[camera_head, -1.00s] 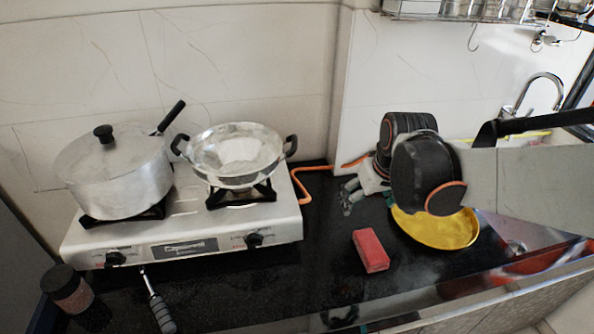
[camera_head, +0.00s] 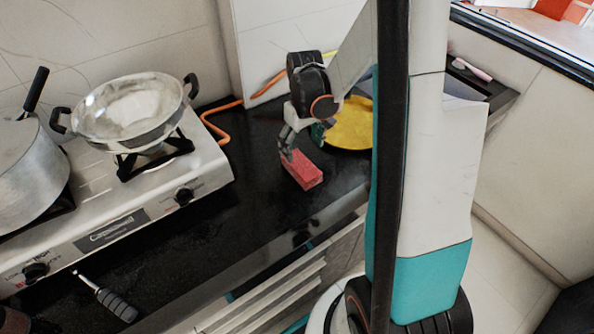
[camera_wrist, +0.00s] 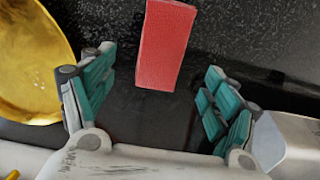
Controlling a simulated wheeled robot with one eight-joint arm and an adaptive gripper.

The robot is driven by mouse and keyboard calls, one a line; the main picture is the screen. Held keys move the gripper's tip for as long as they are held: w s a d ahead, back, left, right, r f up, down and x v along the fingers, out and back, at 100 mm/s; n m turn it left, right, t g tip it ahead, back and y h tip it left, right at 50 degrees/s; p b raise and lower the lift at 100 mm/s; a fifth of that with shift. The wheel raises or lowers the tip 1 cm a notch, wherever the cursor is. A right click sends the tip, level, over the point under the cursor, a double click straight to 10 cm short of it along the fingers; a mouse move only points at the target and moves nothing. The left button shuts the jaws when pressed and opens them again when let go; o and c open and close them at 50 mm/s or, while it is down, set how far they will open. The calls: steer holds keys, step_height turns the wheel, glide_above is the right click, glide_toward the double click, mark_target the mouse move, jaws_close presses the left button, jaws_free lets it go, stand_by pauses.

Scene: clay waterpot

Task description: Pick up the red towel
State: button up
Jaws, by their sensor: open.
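The red towel (camera_head: 302,170) is a small folded red block lying on the black counter, to the right of the stove. In the wrist view the red towel (camera_wrist: 165,45) shows ahead of the fingers, between their lines and a little beyond the tips. My gripper (camera_head: 300,143) is at the far end of the towel in the head view, low over the counter. In the wrist view my gripper (camera_wrist: 158,85) has its two teal-padded fingers spread wide with nothing between them. I cannot tell whether a finger touches the towel.
A yellow plate (camera_head: 350,125) lies right beside my gripper. The stove (camera_head: 120,200) with a metal wok (camera_head: 135,108) and a lidded pot (camera_head: 28,170) stands to the left. An orange hose (camera_head: 222,125) runs behind. A black-handled tool (camera_head: 108,298) lies at the front left.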

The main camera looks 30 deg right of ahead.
mark_target(302, 164)
steer(key=f+b, duration=0.1)
steer(key=f, duration=0.2)
steer(key=f+b, duration=0.1)
steer(key=f, duration=0.1)
steer(key=f+b, duration=0.1)
steer(key=f, duration=0.2)
steer(key=shift+s+a+f+b, duration=0.1)
steer(key=shift+s+f+b, duration=0.15)
steer(key=shift+f+b, duration=0.05)
steer(key=shift+r, duration=0.1)
steer(key=c, duration=1.2)
steer(key=shift+r, duration=0.1)
steer(key=shift+c, duration=0.2)
step_height(302, 164, up, 20)
steer(key=p, duration=0.7)
